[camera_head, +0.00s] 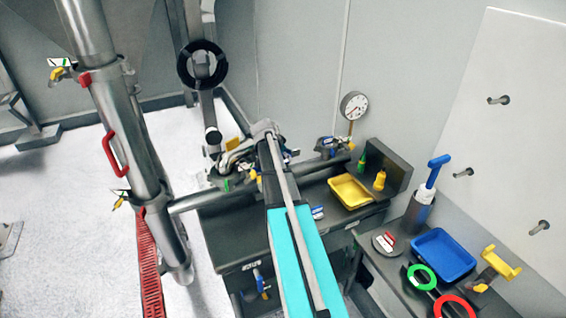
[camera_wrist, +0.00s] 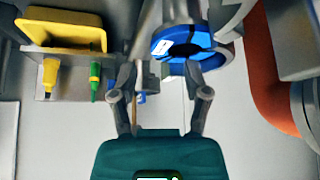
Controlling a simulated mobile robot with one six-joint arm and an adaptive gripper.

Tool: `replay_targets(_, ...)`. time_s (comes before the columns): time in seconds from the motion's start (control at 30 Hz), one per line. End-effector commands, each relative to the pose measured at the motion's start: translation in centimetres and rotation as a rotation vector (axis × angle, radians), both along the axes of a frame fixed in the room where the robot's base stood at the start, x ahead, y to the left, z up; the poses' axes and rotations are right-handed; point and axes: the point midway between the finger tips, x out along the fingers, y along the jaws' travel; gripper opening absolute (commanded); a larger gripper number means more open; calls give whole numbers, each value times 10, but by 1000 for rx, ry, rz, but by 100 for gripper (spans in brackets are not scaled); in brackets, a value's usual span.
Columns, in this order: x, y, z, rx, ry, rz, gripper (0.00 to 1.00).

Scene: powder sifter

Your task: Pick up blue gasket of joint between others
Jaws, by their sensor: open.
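In the wrist view a blue ring-shaped gasket (camera_wrist: 178,34) with a white label sits at the end of a grey metal pipe joint, with a dark opening inside it. My gripper (camera_wrist: 160,74) is open, its two fingers apart and nothing visible between the tips. The gasket lies ahead of the fingers, toward the right finger. I cannot tell whether that finger touches it. In the head view my gripper (camera_head: 262,130) is at the pipe joint above the bench, and my arm hides much of the joint.
A yellow tray (camera_head: 351,191) and green and yellow bottles stand on the bench behind. A pressure gauge (camera_head: 354,106) rises beside the pipe. A side table holds a blue tray (camera_head: 443,255), a green ring (camera_head: 421,277) and a red ring (camera_head: 455,307). A steel pipe (camera_head: 128,130) stands left.

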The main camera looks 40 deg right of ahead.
Motion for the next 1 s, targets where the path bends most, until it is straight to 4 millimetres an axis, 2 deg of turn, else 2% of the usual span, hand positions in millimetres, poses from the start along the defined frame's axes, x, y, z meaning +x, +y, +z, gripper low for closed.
replay_targets(0.03, 1, -3, -8, 0, -1, -1, 61)
replay_targets(0.1, 1, -7, -13, 0, -1, -1, 61)
replay_targets(0.3, 3, -11, -20, 0, 0, 0, 61)
replay_targets(0.93, 2, -12, -20, 0, 0, 0, 61)
replay_targets(0.97, 2, -12, -20, 0, 0, 0, 59)
replay_targets(1.0, 2, -12, -20, 0, 0, 0, 52)
